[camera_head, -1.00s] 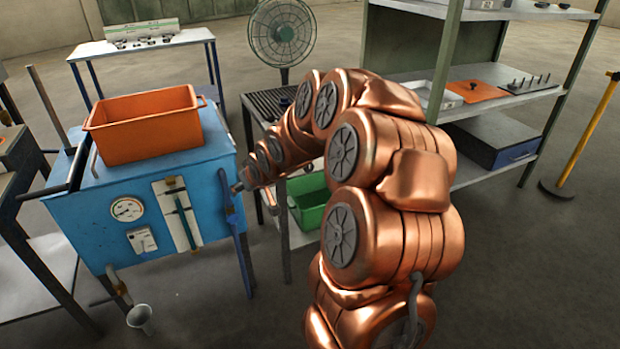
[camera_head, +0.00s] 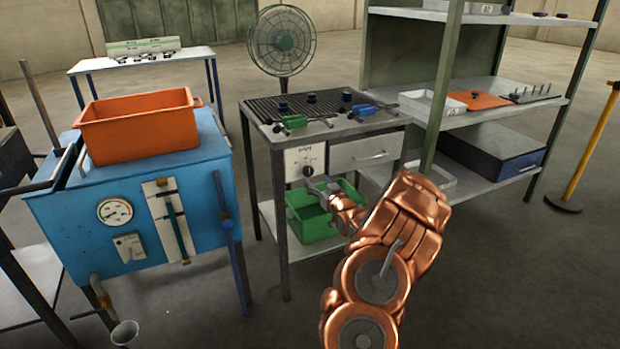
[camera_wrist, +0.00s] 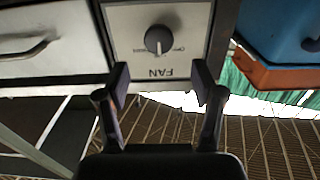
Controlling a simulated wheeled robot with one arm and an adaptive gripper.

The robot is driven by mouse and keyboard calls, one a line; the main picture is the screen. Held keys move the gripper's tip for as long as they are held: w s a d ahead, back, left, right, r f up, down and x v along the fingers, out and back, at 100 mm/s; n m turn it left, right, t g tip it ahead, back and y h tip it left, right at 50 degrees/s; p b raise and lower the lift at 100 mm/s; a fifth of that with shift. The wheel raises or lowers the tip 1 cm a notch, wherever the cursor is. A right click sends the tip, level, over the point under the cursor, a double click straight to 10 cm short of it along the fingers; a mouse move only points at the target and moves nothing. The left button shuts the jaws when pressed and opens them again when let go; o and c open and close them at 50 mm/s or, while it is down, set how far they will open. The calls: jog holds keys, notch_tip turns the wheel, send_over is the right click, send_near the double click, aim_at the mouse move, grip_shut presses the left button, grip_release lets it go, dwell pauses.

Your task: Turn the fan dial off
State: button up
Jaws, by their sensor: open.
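The fan dial (camera_head: 308,170) is a dark round knob on a white panel (camera_head: 296,156) at the front left of the grill-topped table. In the wrist view the picture is upside down; the dial (camera_wrist: 158,40) sits on the panel marked FAN (camera_wrist: 190,40). Its pointer setting is too small to read surely. My gripper (camera_head: 318,184) is just in front of and slightly below the dial in the head view. In the wrist view my gripper (camera_wrist: 161,82) is open and empty, its two fingers spread to either side of the dial's line, apart from it.
A drawer (camera_head: 366,151) with a bar handle is beside the panel. Green-handled tools (camera_head: 295,122) and dark knobs lie on the tabletop, and a fan (camera_head: 282,42) stands behind. A green bin (camera_head: 312,222) sits below. The blue furnace (camera_head: 80,240) with an orange bin (camera_head: 140,125) is left.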

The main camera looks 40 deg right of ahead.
aim_at(309, 172)
jog(key=shift+x, duration=3.85)
jog(key=shift+c, duration=0.4)
jog(key=c, duration=1.1)
jog(key=shift+o, duration=0.2)
